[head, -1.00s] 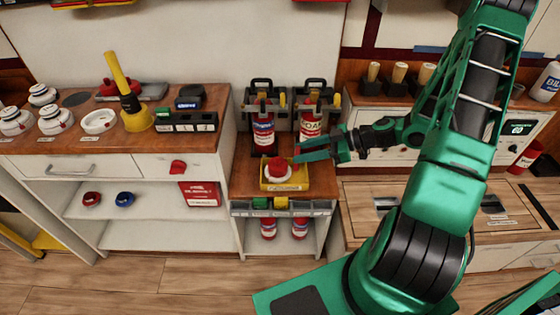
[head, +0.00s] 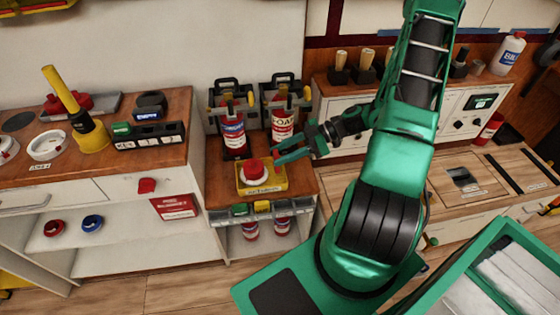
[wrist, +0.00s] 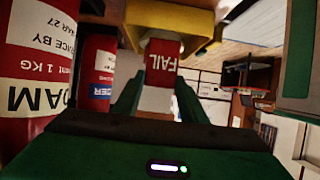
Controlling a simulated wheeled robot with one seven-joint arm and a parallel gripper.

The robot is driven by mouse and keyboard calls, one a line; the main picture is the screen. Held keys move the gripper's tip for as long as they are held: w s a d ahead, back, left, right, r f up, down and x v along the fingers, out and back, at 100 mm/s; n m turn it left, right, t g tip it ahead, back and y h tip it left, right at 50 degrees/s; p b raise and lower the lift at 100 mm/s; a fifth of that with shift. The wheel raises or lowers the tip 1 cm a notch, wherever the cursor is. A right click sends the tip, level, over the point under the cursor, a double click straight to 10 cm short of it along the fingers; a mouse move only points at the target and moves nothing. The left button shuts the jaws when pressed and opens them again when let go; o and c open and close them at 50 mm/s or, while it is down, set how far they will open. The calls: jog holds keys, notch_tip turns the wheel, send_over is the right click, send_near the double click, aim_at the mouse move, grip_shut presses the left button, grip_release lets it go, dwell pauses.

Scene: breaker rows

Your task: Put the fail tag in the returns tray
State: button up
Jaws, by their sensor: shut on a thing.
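The fail tag (wrist: 163,62) is a small red piece with white upside-down FAIL lettering, seen between my fingers in the wrist view. My gripper (head: 277,150) is shut on it, just right of a yellow holder (head: 272,188) that carries a white-and-red round piece (head: 255,168). The yellow holder (wrist: 172,16) also shows beyond the tag in the wrist view. I cannot tell which thing, if any in view, is the returns tray.
A blue-labelled extinguisher (head: 232,138) and a FOAM one (head: 283,125) stand close behind my gripper. Red (head: 54,228) and blue (head: 92,222) rings sit on the shelf below.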

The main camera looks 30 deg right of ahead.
jog(key=shift+f, duration=1.8)
jog(key=shift+f, duration=0.15)
jog(key=o, duration=1)
